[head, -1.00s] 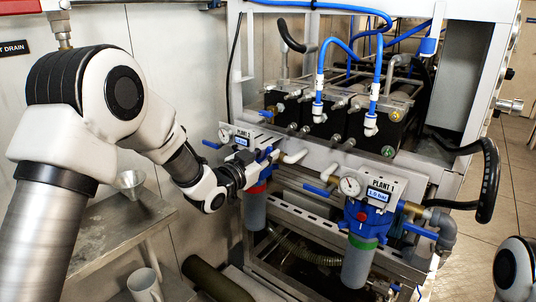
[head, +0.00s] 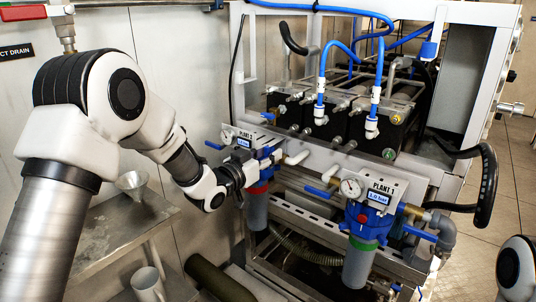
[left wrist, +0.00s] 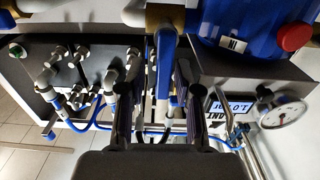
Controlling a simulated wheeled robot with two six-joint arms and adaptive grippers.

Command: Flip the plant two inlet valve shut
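The plant two filter unit (head: 257,208) stands left of centre in the head view, with its label plate (head: 242,142) above a blue head and red ring. My left gripper (head: 243,178) is at its front left. In the left wrist view a blue valve lever (left wrist: 166,65) beside the blue housing (left wrist: 235,22) marked IN lies between the fingers of the left gripper (left wrist: 152,88). The fingers are apart, with a gap on the lever's left; contact on its right is unclear. The lever is hidden behind the gripper in the head view. My right gripper is out of view.
The plant one unit (head: 366,220), with its gauge and blue levers, stands to the right. A pressure gauge (left wrist: 284,106) sits close to the gripper in the wrist view. A steel bench (head: 110,225) with a funnel and jug is below my left arm.

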